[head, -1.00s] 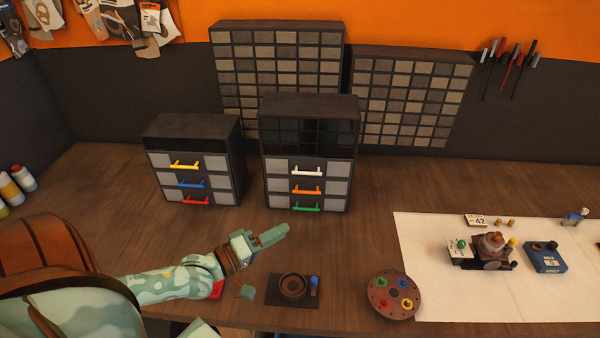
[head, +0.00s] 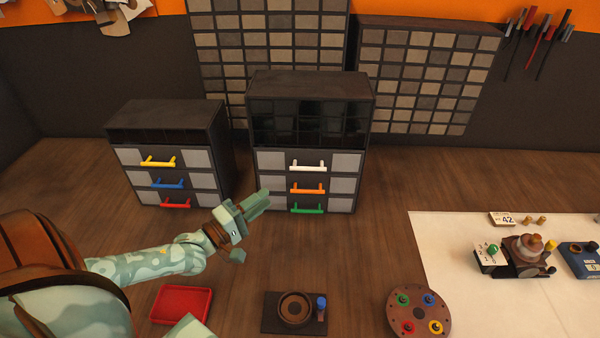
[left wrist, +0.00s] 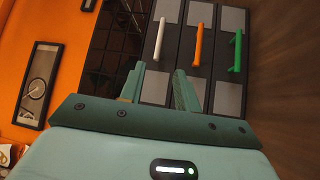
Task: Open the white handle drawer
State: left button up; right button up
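The white handle (head: 308,166) is on the top drawer of the right-hand dark cabinet (head: 310,88), above an orange handle (head: 307,188) and a green handle (head: 308,209). The drawers look shut. My left gripper (head: 256,204) is in front of the cabinet's lower left side, apart from it. In the left wrist view its two fingers (left wrist: 160,88) are spread and empty, pointing toward the white handle (left wrist: 160,38), which stands a little beyond them. The orange handle (left wrist: 197,45) and green handle (left wrist: 238,50) are to the right there. My right gripper is not in view.
A second cabinet (head: 165,113) with yellow, blue and red handles stands left. A red tray (head: 181,304), a dark pad with a round dish (head: 294,309) and a round colored-peg disc (head: 419,312) lie near the front. Wall bins stand behind. The tabletop before the cabinets is mostly clear.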

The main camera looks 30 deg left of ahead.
pick_arm(q)
jog(key=x, duration=1.3)
jog(key=shift+d, duration=0.15)
jog(key=shift+w, duration=0.1)
grip_shut()
